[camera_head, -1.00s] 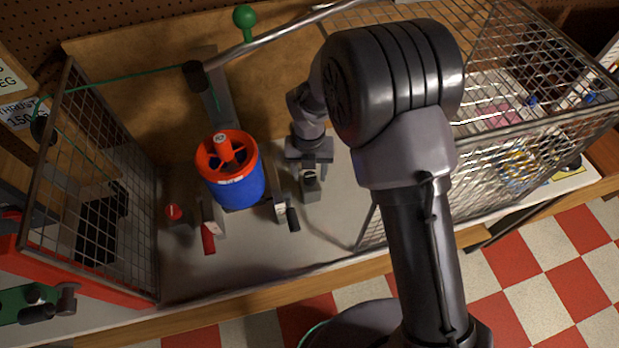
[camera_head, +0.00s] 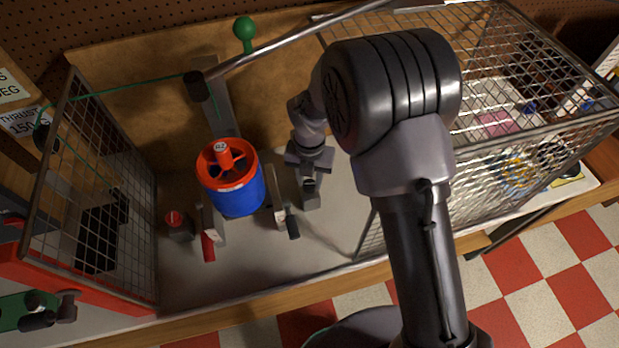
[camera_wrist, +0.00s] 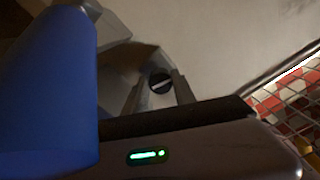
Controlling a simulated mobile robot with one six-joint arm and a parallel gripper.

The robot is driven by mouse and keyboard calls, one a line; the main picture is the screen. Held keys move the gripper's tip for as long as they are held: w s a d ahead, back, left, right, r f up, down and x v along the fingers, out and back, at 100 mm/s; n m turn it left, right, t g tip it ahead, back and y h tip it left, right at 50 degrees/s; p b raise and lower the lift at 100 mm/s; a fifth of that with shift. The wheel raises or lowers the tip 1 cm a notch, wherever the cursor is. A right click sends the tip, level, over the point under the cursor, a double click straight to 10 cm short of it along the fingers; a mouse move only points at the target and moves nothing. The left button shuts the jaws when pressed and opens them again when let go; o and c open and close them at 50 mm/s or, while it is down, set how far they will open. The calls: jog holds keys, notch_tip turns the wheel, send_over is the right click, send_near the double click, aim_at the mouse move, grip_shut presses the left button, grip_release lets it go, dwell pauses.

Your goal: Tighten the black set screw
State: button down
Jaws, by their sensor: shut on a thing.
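The black set screw (camera_head: 310,185) sits on top of a small grey block (camera_head: 311,201), right of the blue ducted rotor. In the wrist view the screw (camera_wrist: 160,83) is a black disc with a pale slot, between the fingertips. My gripper (camera_head: 309,181) reaches down from above and is shut on the screw. The gripper fingers also show in the wrist view (camera_wrist: 160,92). The screw's lower part is hidden.
The blue rotor duct (camera_head: 235,192) with its orange rim (camera_head: 203,172) stands close left of my gripper. A black-handled clamp (camera_head: 292,227), a red-handled clamp (camera_head: 208,246) and a red screw (camera_head: 173,218) are nearby. Wire cages (camera_head: 490,100) bound the right and left.

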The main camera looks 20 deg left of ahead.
aim_at(310, 182)
jog(key=shift+d+m, duration=0.1)
jog(key=shift+m, duration=1.7)
jog(key=c, duration=1)
grip_release()
jog(key=shift+w, duration=0.1)
jog(key=shift+c, duration=0.2)
notch_tip(310, 182, up, 12)
jog(key=p, duration=0.2)
jog(key=shift+p, duration=0.4)
